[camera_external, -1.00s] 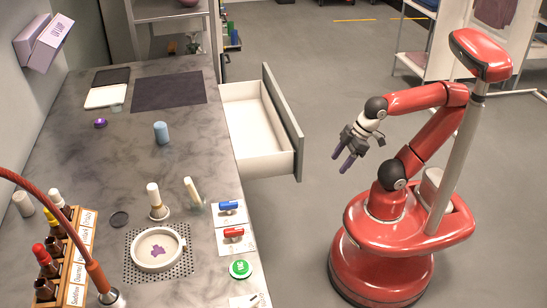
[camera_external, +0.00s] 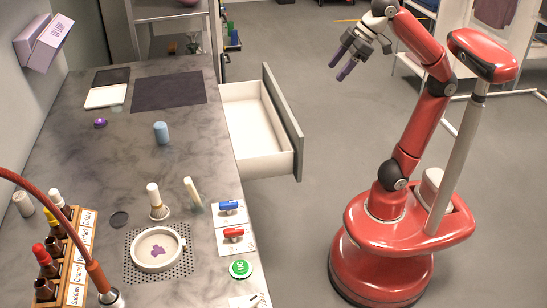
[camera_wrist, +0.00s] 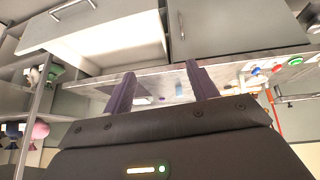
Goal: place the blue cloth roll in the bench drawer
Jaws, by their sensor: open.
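The blue cloth roll (camera_external: 161,133) is a small light-blue cylinder standing upright on the grey bench, left of the drawer. A small bluish shape between my fingers in the wrist view may be the same roll, seen from afar. The bench drawer (camera_external: 253,117) is pulled out on the bench's right side, and its white inside looks empty; it also shows at the upper left of the wrist view (camera_wrist: 120,44). My gripper (camera_external: 338,71) is open and empty, raised in the air to the right of the drawer, well apart from the roll.
A dark mat (camera_external: 169,92) and a white tray (camera_external: 105,96) lie at the bench's far end. A white dish (camera_external: 158,249), a bottle rack (camera_external: 76,262) and a red-hosed tool (camera_external: 95,275) crowd the near end. Bench around the roll is clear.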

